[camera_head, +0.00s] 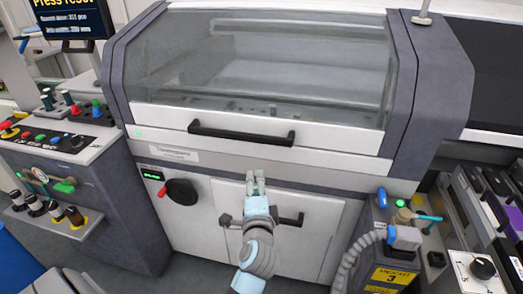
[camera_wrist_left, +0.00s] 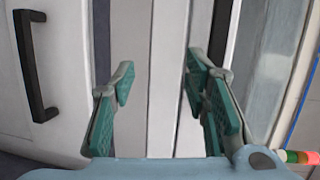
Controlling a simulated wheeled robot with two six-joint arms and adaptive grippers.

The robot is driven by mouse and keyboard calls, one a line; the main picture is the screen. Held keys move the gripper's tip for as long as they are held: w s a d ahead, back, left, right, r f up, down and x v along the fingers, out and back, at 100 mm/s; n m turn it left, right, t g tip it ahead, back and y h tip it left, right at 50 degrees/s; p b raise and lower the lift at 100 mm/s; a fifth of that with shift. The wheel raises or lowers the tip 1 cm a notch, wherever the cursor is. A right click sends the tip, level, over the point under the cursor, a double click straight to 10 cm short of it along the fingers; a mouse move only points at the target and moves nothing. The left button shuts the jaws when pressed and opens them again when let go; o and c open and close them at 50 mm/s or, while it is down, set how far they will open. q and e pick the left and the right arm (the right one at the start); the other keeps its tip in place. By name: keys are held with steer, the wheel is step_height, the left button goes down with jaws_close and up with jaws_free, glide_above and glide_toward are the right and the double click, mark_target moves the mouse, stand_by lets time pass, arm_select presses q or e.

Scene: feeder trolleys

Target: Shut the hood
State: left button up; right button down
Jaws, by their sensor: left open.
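The hood (camera_head: 265,65) of the machine has a large clear window with a white bar along its lower edge. A long black handle (camera_head: 241,133) is fixed on that bar. The hood looks lowered over the machine front; I cannot tell whether it is fully seated. My left gripper (camera_head: 256,180) is in front of the machine, below the hood handle in the picture, and touches nothing I can see. In the left wrist view its two green-padded fingers (camera_wrist_left: 163,95) are spread with nothing between them. My right gripper is in neither view.
White cabinet doors (camera_head: 215,205) with black handles are below the hood, beside a dark red-and-black rotary knob (camera_head: 178,192). A control console (camera_head: 60,140) stands at left. A unit with a grey hose (camera_head: 350,255) stands at lower right.

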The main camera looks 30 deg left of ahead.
mark_target(238, 138)
arm_select(q)
steer(key=s+a+r+n+y, duration=0.1)
steer(key=a+r+y, duration=0.2)
steer(key=r, duration=0.4)
steer(key=x, duration=0.4)
steer(key=b+x, duration=0.1)
steer(key=x, duration=0.7)
steer(key=shift+f, duration=0.3)
steer(key=shift+w+a+r, duration=0.1)
steer(key=shift+w+a, duration=0.2)
steer(key=shift+w, duration=0.05)
jaws_close()
